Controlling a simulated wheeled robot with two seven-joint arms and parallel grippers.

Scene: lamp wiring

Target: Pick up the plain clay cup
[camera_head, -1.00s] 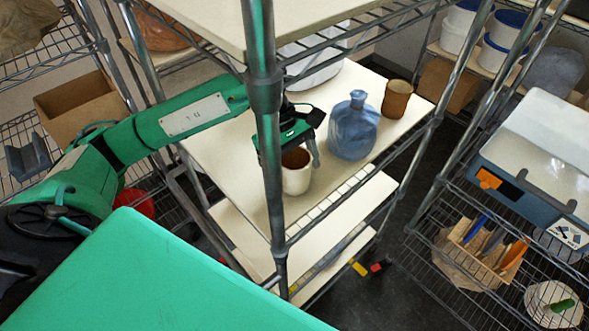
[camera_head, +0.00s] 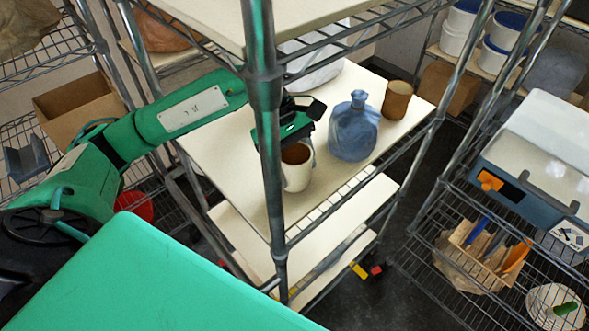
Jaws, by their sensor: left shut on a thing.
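A pale cup with a brown inside (camera_head: 297,178) is at the front of the white shelf board, partly hidden by the shelf post. My left gripper (camera_head: 308,152) is shut on this cup, with a finger at its right rim. The cup is upright or nearly so; whether its base is clear of the board is hard to tell. A brown clay cup (camera_head: 397,101) stands at the right rear of the same board, apart from the gripper. My right gripper is not in view.
A blue bottle (camera_head: 353,128) stands close to the right of the held cup. The metal shelf post (camera_head: 265,110) rises just in front of my left gripper. An upper shelf board (camera_head: 215,22) hangs above. The white board (camera_head: 225,150) is bare to the left.

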